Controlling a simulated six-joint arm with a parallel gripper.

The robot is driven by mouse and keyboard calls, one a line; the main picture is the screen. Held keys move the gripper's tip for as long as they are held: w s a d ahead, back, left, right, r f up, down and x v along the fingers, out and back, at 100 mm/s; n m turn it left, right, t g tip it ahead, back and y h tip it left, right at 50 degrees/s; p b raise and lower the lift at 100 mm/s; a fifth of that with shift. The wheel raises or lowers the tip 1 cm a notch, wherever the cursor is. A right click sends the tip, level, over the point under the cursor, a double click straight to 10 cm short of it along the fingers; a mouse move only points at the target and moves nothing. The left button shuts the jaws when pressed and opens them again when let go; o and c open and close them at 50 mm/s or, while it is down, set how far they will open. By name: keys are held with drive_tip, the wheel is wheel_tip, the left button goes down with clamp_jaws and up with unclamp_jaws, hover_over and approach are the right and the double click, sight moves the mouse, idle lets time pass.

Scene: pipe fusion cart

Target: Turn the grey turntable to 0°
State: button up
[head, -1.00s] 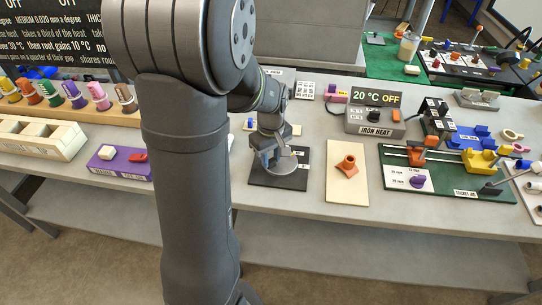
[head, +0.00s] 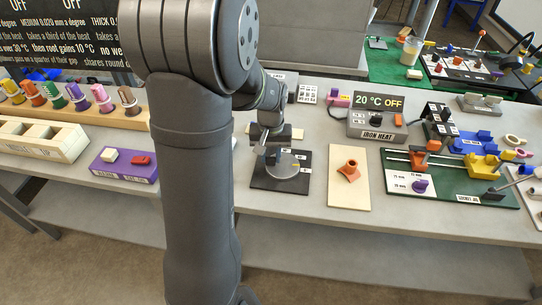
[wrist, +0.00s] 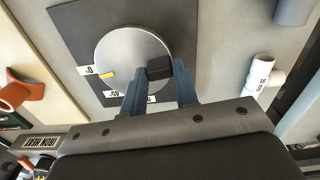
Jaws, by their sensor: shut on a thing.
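The grey turntable (wrist: 122,50) is a round disc on a dark square base plate (wrist: 75,22). It also shows in the head view (head: 287,172), partly hidden by my gripper. A black block-like handle (wrist: 158,67) stands near its rim. My gripper (wrist: 160,78) is shut on that handle, with a blue-grey finger on either side. A yellow mark (wrist: 107,74) on the disc points between the 0° label (wrist: 86,70) and the 45° label (wrist: 113,93), somewhat nearer 0°. Another label beside the fingers is partly hidden.
A cream board with an orange fitting (head: 348,170) lies right of the plate, with the iron heat box (head: 377,122) behind it. A purple box (head: 125,163) stands to the left. White pipe pieces (wrist: 262,70) lie near the plate in the wrist view.

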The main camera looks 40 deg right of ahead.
drive_tip(key=shift+w+d+m, duration=0.15)
drive_tip(key=shift+w+m, duration=0.05)
drive_tip(key=shift+m, duration=0.5)
drive_tip(key=shift+o, duration=0.2)
drive_tip(key=o, duration=1)
drive_tip(key=shift+c, duration=0.2)
drive_tip(key=shift+r, duration=0.1)
wheel_tip(320, 180, up, 17)
drive_tip(key=shift+r, duration=0.15)
wheel_tip(320, 180, down, 18)
drive_tip(key=shift+r, duration=0.25)
idle(0.3)
